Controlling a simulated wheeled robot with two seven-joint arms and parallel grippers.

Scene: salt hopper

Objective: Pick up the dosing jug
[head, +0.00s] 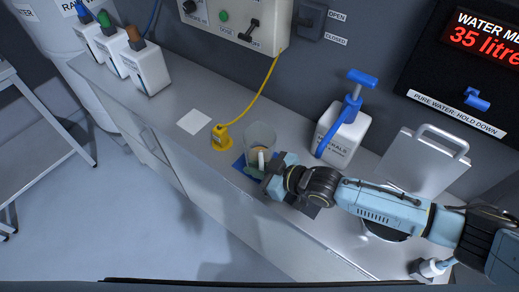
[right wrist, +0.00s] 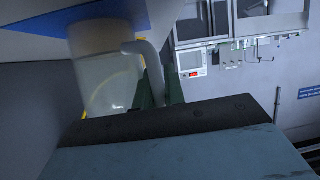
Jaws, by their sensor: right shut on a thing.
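The dosing jug (head: 260,135) is a clear, see-through cup with a pale handle. It stands upright over a blue mat (head: 238,164) on the grey counter; I cannot tell whether its base touches the mat. My right gripper (head: 266,174) is at the jug's near side and shut on its handle; the arm partly hides the jug's lower part. In the right wrist view the jug (right wrist: 108,82) and its light handle (right wrist: 150,68) fill the left, with the handle between the dark green fingers. My left gripper is not in view.
A yellow plug (head: 221,138) with a cable stands left of the jug, beside a white card (head: 194,121). Bottles (head: 148,70) stand at the far left.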

